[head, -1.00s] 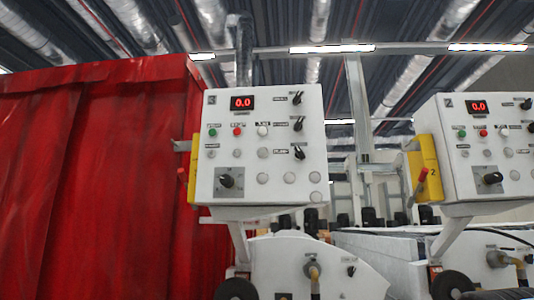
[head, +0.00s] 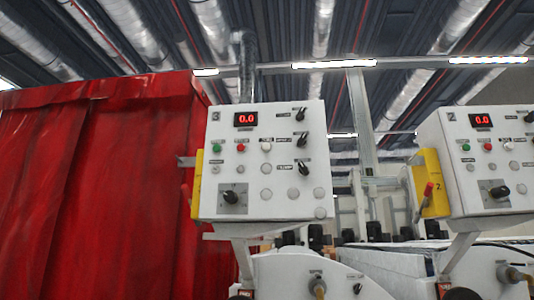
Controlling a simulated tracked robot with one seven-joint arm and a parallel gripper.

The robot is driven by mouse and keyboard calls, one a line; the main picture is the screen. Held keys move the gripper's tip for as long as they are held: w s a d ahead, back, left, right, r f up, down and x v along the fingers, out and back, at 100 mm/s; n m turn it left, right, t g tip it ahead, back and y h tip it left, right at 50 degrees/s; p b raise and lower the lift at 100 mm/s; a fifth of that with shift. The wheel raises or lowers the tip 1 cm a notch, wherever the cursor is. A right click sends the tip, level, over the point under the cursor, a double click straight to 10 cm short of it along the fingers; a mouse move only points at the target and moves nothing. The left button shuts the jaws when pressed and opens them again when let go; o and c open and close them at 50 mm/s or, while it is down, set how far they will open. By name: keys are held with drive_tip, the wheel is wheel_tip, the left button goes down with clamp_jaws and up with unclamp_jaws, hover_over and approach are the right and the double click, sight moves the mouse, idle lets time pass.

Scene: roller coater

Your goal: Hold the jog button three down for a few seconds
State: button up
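A white control panel (head: 232,172) stands in the middle of the head view, with a small mark in its top left corner that looks like a 3. It has a red display reading 0.0 (head: 246,119). Below the display are a green button (head: 214,144), a red button (head: 241,148) and a white button (head: 266,147) in a row. Black knobs sit at its right side, with a larger knob (head: 231,197) at lower left and several pale round buttons beside it. The small labels are too blurred to read, so I cannot tell which button is jog. My gripper is not in view.
A red curtain (head: 90,190) fills the left side. White machine housings (head: 290,270) lie below the panels. Ducts and lights run overhead.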

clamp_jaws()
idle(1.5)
